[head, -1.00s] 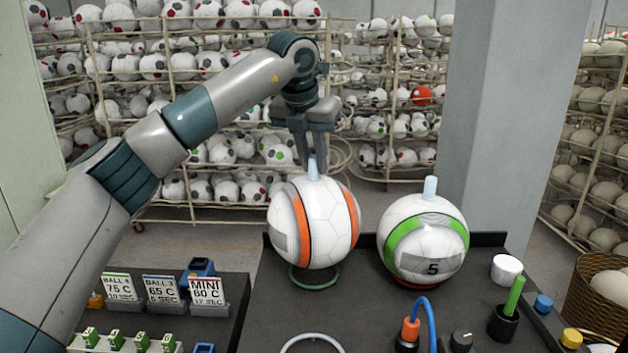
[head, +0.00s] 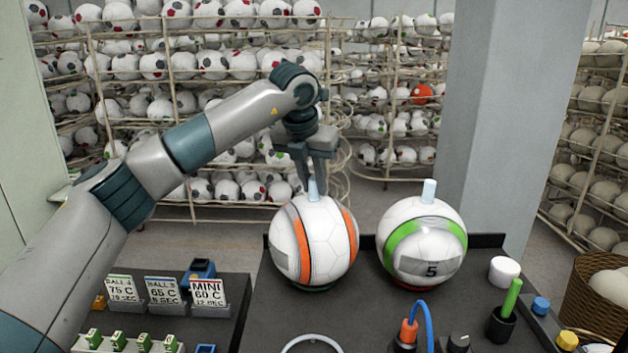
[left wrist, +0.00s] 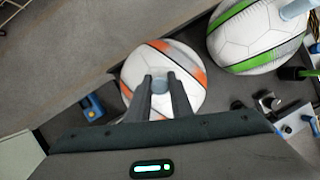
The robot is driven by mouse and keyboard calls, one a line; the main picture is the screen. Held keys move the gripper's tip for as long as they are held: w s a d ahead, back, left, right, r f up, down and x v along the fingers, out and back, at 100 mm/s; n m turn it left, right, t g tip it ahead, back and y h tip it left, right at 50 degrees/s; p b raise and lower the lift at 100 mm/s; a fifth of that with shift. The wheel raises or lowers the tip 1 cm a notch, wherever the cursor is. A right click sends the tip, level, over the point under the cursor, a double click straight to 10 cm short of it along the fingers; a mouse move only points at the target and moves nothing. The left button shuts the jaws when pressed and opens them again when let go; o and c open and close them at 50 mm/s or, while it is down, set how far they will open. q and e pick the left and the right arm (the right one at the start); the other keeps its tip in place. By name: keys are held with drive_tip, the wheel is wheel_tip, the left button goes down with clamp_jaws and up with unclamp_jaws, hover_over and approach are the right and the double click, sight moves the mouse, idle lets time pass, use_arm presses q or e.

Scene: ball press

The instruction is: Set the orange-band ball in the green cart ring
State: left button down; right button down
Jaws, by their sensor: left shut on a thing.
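The orange-band ball (head: 325,245) is white with two orange bands and a grey patch. It sits low over the green ring (head: 314,289), of which only a thin edge shows below it. I cannot tell if it rests fully on the ring. My left gripper (head: 313,182) is above the ball, shut on the pale blue peg (head: 312,190) at its top. In the left wrist view, the fingers (left wrist: 160,85) close around the peg over the orange-band ball (left wrist: 190,95). My right gripper is not in view.
A green-band ball (head: 425,215) marked 5 stands close at the right, on a red ring (head: 405,284). An empty pale ring (head: 310,340) lies in front. A blue hose, knob, white cup (head: 505,270) and green stick occupy the right front. Sign cards (head: 165,290) stand at the left.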

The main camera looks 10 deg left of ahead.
use_arm(q)
drive_tip(key=shift+f, duration=0.15)
drive_tip(key=c, duration=1.6)
unclamp_jaws()
drive_tip(key=shift+r, duration=0.3)
drive_tip(key=shift+s+r+b, duration=0.2)
drive_tip(key=shift+r+b, duration=0.1)
drive_tip(key=shift+r, duration=0.05)
drive_tip(key=shift+b+v, duration=1.55)
drive_tip(key=shift+v, duration=4)
